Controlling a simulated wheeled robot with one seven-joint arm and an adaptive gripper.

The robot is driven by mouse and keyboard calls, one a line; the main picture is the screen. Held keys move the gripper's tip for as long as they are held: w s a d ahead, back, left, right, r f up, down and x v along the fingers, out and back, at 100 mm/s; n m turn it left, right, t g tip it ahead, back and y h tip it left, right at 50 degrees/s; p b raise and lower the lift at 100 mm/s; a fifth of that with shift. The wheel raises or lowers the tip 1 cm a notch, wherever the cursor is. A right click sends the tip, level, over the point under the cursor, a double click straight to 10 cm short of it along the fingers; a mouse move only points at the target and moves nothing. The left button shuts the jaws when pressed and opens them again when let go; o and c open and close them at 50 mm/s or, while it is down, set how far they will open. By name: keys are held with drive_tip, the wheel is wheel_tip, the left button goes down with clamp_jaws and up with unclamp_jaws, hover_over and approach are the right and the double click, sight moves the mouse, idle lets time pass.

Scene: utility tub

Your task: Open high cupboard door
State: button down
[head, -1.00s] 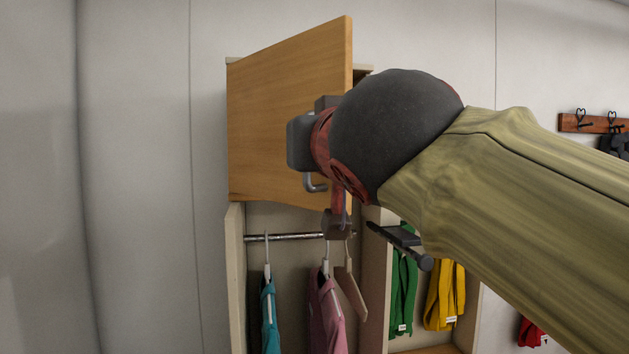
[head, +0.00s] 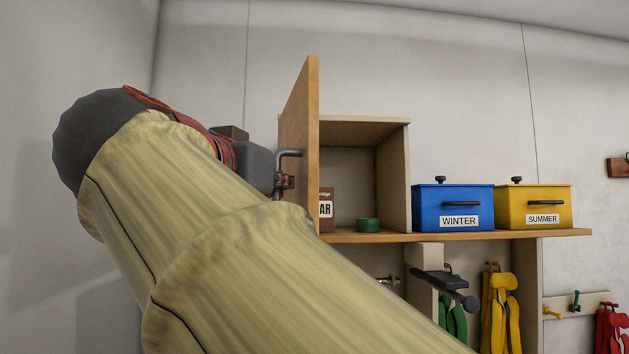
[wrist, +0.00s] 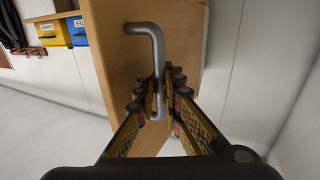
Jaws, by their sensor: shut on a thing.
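The high cupboard door (head: 299,135) is a wooden panel hinged at its left side and standing wide open, seen nearly edge-on in the head view. Its grey bar handle (head: 289,153) is on the outer face. In the wrist view the handle (wrist: 157,50) runs down between my gripper's fingers. My gripper (wrist: 160,103) is shut on the lower part of the handle. In the head view my gripper (head: 285,182) is partly hidden by my arm. The open cupboard (head: 392,185) shows a brown box (head: 326,208) and a green round item (head: 368,225) inside.
A blue WINTER box (head: 452,200) and a yellow SUMMER box (head: 533,203) stand on the shelf right of the cupboard. Green and yellow clothes (head: 500,310) hang below. A bare wall lies left of the door.

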drive_tip(key=shift+s+a+f+m+g+h+p, duration=0.15)
drive_tip(key=shift+a+m+h+p, duration=0.25)
drive_tip(key=shift+a, duration=0.4)
drive_tip(key=shift+a+r+m+g+h+p, duration=0.1)
drive_tip(key=shift+a+m+g+h+p, duration=0.1)
drive_tip(key=shift+a+h+p, duration=0.5)
drive_tip(key=shift+s+a+f+m+g+h+p, duration=0.1)
drive_tip(key=shift+a+m+g+h+p, duration=0.15)
drive_tip(key=shift+a, duration=0.7)
drive_tip(key=c, duration=2.4)
unclamp_jaws()
drive_tip(key=shift+o, duration=1.3)
drive_tip(key=shift+s+a, duration=0.15)
drive_tip(key=shift+s, duration=0.1)
drive_tip(key=shift+o, duration=0.8)
drive_tip(key=shift+w, duration=0.15)
